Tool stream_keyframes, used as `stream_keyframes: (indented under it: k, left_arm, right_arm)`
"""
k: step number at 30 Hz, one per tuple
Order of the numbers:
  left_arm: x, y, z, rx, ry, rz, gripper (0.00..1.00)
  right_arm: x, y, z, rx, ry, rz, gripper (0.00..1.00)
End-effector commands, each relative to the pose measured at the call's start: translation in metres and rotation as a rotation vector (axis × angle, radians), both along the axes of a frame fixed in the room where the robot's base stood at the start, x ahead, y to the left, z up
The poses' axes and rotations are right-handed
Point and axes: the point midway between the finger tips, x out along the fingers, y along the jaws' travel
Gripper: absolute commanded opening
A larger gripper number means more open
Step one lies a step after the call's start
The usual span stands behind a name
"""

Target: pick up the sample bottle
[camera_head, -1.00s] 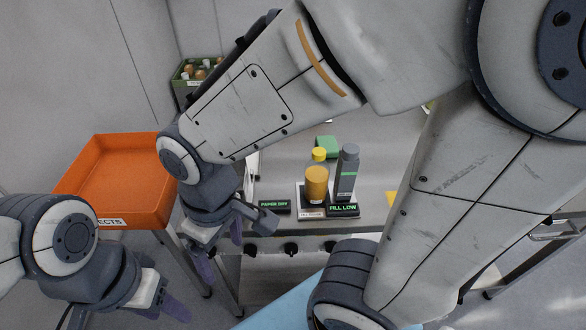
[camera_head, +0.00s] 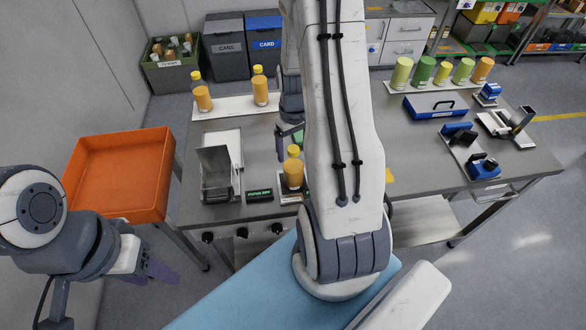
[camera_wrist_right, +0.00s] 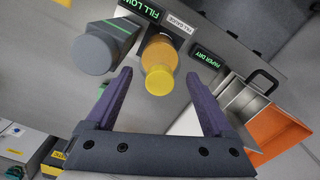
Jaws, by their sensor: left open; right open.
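An orange bottle with a yellow cap (camera_head: 292,170), seemingly the sample bottle, stands upright on the bench beside the filler displays. It also shows in the right wrist view (camera_wrist_right: 160,62), cap towards the camera. My right gripper (camera_wrist_right: 158,76) is open; its purple fingers lie either side of the cap in that picture, with no grip on it. In the head view my right gripper (camera_head: 283,142) is just behind the bottle, mostly hidden by my right arm. My left gripper (camera_head: 158,270) is open and empty at lower left, away from the bench.
A grey cylinder (camera_wrist_right: 92,52) stands close beside the bottle. A PAPER DRY display (camera_head: 259,195) and an open metal box (camera_head: 217,172) are left of it. Two more orange bottles (camera_head: 202,96) (camera_head: 260,88) stand at the back. An orange tray (camera_head: 120,172) is left of the bench.

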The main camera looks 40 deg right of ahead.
Motion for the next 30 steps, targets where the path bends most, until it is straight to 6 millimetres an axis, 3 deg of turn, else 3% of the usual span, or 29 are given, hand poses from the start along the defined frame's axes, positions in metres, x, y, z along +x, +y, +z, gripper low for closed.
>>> stream_keyframes:
  k: [21,29,30]
  left_arm:
    - [0.000,0.000,0.028,0.000,0.000,-0.005,0.50]
    - [0.000,0.000,0.027,0.000,0.000,-0.005,0.50]
    - [0.000,0.000,0.027,0.000,0.000,-0.005,0.50]
  right_arm:
    - [0.001,0.000,-0.067,0.000,0.000,0.000,0.87]
    - [0.001,0.000,-0.071,0.000,-0.002,-0.001,0.87]
    - [0.001,0.000,-0.071,0.000,-0.002,-0.001,0.83]
